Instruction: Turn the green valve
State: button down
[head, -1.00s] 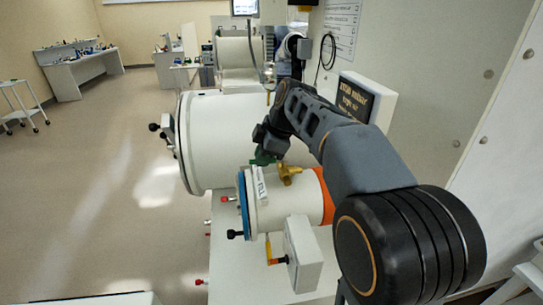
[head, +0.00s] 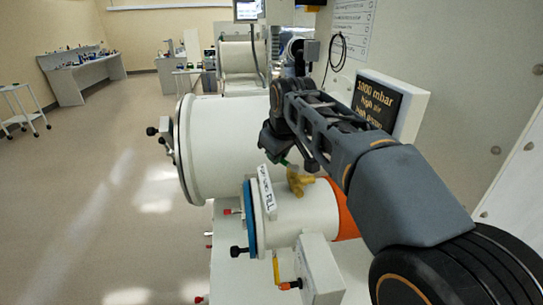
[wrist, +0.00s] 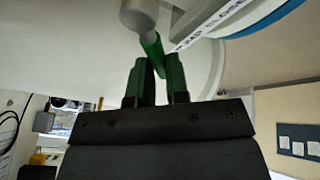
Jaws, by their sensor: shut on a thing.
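The green valve handle (head: 287,163) shows as a small green piece by the brass valve body (head: 299,181) on top of the small white cylinder. In the wrist view the green handle (wrist: 152,47) runs from a grey round fitting down between my fingertips. My gripper (wrist: 158,68) is shut on the handle, with its dark green-grey fingers on either side of it. In the head view my gripper (head: 275,147) is partly hidden by my own arm, and it reaches the handle from above. The handle's far end is hidden.
A white label (head: 267,188) stands beside the valve. The small cylinder (head: 305,212) has a blue ring and an orange band. A yellow handle (head: 276,267) hangs below. The large white chamber (head: 225,140) is behind. A display (head: 376,101) reads 1000 mbar. Open floor lies left.

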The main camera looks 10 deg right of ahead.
jog(key=m, duration=0.1)
jog(key=d+m+h, duration=0.1)
jog(key=m, duration=0.1)
jog(key=shift+w+d+m, duration=0.2)
jog(key=shift+w+m, duration=0.1)
jog(key=shift+w, duration=0.1)
jog(key=shift+w+d+m+h, duration=0.1)
jog(key=shift+d+m+h, duration=0.35)
jog(key=shift+m, duration=0.35)
jog(key=shift+w+d+m+h, duration=0.1)
jog(key=shift+d+m+h, duration=0.3)
jog(key=shift+m, duration=0.4)
jog(key=shift+g, duration=0.3)
jog(key=c, duration=1.1)
grip_release()
jog(key=v, duration=1.4)
jog(key=shift+p, duration=0.3)
jog(key=shift+f, duration=0.15)
